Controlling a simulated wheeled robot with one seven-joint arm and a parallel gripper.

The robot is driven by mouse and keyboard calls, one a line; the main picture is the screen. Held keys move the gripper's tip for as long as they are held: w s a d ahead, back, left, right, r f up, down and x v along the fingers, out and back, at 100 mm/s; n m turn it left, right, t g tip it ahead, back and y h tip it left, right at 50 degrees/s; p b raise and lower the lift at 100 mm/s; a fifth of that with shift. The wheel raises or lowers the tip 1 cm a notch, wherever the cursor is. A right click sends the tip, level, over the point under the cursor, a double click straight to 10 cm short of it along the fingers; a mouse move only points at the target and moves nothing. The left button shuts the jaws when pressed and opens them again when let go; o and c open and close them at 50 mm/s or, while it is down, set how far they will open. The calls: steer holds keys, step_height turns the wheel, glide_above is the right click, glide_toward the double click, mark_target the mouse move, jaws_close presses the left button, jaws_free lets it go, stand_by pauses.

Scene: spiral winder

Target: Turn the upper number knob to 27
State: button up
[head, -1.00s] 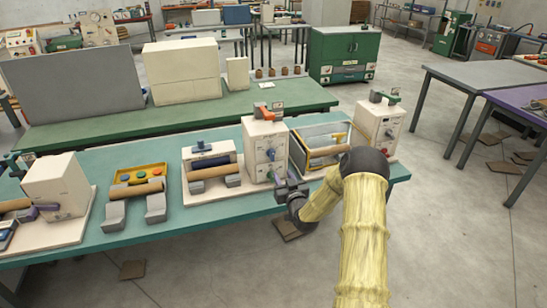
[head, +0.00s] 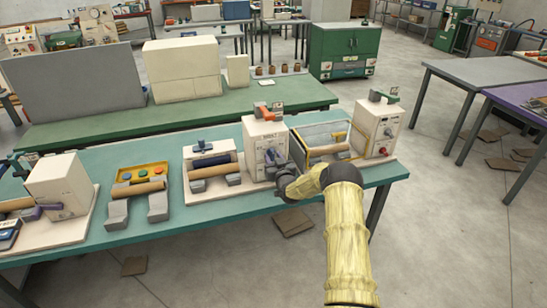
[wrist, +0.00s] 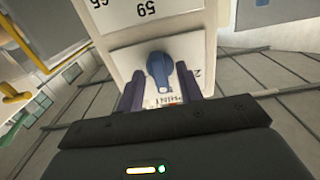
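The white winder box (head: 254,138) stands on the teal table in the head view, with an orange lever on top. My gripper (head: 275,158) is at its front face and hides part of the knobs there. In the wrist view, a blue knob (wrist: 160,72) sits on a white panel (wrist: 128,62) with small print below it. My gripper (wrist: 159,82) is open, with one dark purple finger on each side of the knob. Gaps show between knob and fingers. Larger printed numbers, one like 59, show above. I cannot tell whether this is the upper knob or what it reads.
A wire-framed tray (head: 325,135) and another white box (head: 376,128) with a green lever stand to the right. A roller unit (head: 212,168) stands to the left. The floor in front of the teal table is mostly clear.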

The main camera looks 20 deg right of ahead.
steer(key=shift+w, duration=0.35)
steer(key=shift+c, duration=0.5)
jaws_close()
